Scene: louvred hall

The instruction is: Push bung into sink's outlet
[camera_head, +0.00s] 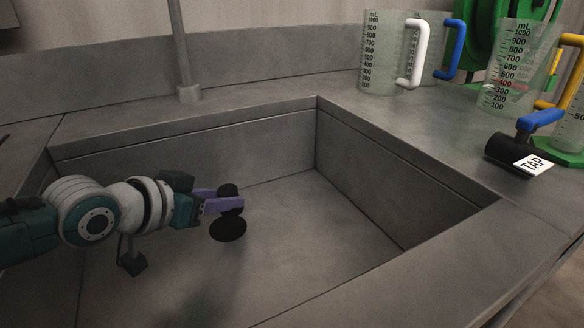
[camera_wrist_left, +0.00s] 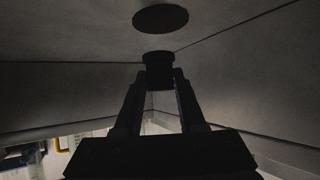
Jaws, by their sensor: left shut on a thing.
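My left gripper (camera_head: 229,200) reaches into the grey sink (camera_head: 300,215) from the left. In the left wrist view the bung (camera_wrist_left: 158,72) sits between the dark fingertips (camera_wrist_left: 160,85). The sink's outlet (camera_head: 228,229) is a black round opening in the sink floor, just below the bung in the head view. In the left wrist view the outlet (camera_wrist_left: 160,18) shows apart from the bung, with bare floor between. My right gripper is in neither view.
Sink walls (camera_head: 400,190) rise around the arm. A grey pipe (camera_head: 184,50) stands at the back rim. Clear measuring jugs (camera_head: 380,60) and a black tap with a blue lever (camera_head: 508,152) and TAP label stand on the right counter. The sink floor right of the gripper is clear.

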